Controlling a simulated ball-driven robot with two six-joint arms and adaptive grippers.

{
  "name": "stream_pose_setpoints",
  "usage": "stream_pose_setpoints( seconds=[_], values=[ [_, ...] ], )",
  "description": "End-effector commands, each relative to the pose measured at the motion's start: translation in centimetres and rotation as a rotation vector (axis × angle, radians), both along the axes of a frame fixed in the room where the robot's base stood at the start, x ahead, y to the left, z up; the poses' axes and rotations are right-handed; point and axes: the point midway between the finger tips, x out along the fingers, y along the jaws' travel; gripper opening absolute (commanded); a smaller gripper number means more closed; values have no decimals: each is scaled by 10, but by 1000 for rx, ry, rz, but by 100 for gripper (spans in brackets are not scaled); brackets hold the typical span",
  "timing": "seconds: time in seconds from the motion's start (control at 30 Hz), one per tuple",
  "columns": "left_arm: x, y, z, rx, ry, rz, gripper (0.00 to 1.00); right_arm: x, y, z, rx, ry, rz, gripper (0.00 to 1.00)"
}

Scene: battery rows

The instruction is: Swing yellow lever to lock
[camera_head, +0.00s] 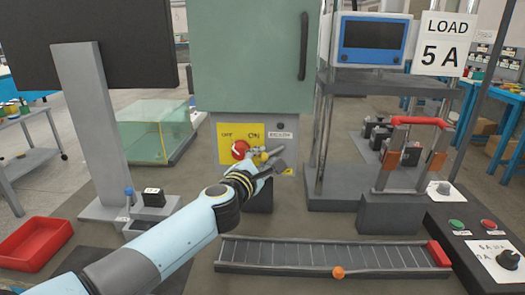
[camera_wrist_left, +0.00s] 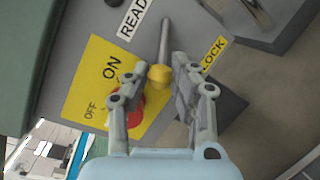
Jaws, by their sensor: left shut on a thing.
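The lever is a grey rod with a yellow ball knob (camera_wrist_left: 159,76) in the left wrist view. My left gripper (camera_wrist_left: 158,66) is shut on the yellow knob, with one finger on each side of it. The rod runs beyond the fingertips, past a white READY label (camera_wrist_left: 131,18), partly cut off. A yellow LOCK label (camera_wrist_left: 212,54) lies just right of the right finger. In the head view my left gripper (camera_head: 268,162) is at the front of the cabinet's lower panel, and its fingers partly hide the lever. My right gripper is not in view.
A yellow OFF/ON plate (camera_head: 228,132) with a red knob (camera_head: 240,149) is close to the left of my gripper. The green cabinet door (camera_head: 253,55) hangs above.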

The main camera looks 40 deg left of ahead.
Motion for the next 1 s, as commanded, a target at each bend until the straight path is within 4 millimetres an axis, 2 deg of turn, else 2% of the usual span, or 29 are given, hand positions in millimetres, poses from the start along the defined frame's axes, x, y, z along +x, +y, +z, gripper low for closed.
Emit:
stream_pose_setpoints(
  seconds=[0.27,0.3,0.5,0.8,0.87,1.0],
  values=[
    [0,0,0,4,0,-2,0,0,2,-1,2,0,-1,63],
    [0,0,0,4,0,-2,26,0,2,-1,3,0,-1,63],
    [0,0,0,3,0,-1,49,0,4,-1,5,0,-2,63],
    [-3,-1,-1,3,0,-1,49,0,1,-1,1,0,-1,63],
    [-9,-3,-1,3,1,-2,49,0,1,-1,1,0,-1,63],
    [-34,-9,1,2,2,-2,49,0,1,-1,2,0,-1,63]
  ],
)
